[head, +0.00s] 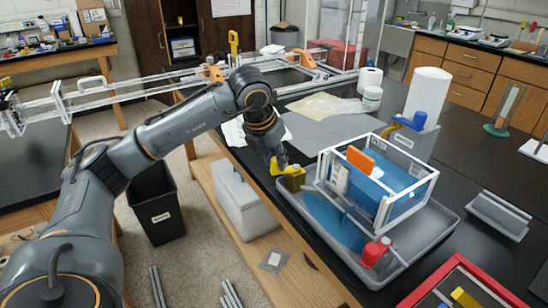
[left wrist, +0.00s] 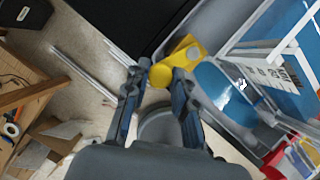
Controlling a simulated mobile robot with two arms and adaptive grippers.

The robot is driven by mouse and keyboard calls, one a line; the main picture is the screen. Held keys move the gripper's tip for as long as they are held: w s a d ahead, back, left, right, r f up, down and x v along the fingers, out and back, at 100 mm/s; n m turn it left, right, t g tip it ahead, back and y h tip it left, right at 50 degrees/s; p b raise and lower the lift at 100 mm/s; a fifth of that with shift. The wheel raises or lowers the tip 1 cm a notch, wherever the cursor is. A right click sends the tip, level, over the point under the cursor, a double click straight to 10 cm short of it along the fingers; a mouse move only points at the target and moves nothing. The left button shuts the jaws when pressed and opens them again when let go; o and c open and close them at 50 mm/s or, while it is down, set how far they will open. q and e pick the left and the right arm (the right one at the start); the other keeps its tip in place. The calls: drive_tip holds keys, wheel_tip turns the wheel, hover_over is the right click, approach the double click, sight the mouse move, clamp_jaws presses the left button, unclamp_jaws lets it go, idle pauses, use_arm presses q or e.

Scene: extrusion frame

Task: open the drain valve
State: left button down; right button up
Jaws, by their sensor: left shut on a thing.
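My left gripper (head: 277,158) reaches down to a yellow valve-like fitting (head: 293,178) at the back left of the grey tray (head: 437,240). In the left wrist view my left gripper (left wrist: 160,84) has its fingertips closed on the fitting's yellow lever end (left wrist: 161,75). The yellow block (left wrist: 186,48) lies just beyond the fingertips. Blue liquid or a blue sheet (head: 332,218) shows in the tray. A white-framed box with blue panels (head: 400,212) stands in the tray. A red fitting (head: 374,252) is at its front. My right gripper is not in view.
A blue-and-yellow device (head: 413,124) and a paper towel roll (head: 428,95) stand behind the tray. A small grey tray (head: 498,215) lies to the right. A red-edged case (head: 465,285) is at the front right. A black bin (head: 156,205) stands on the floor.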

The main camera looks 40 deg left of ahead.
use_arm(q)
drive_tip(key=shift+s+d, duration=0.1)
drive_tip(key=shift+d, duration=0.05)
idle(0.4)
drive_tip(key=c, duration=1.1)
unclamp_jaws()
drive_tip(key=shift+r, duration=0.1)
drive_tip(key=v, duration=1.1)
drive_tip(key=shift+r, duration=0.4)
drive_tip(key=shift+s+d, duration=0.1)
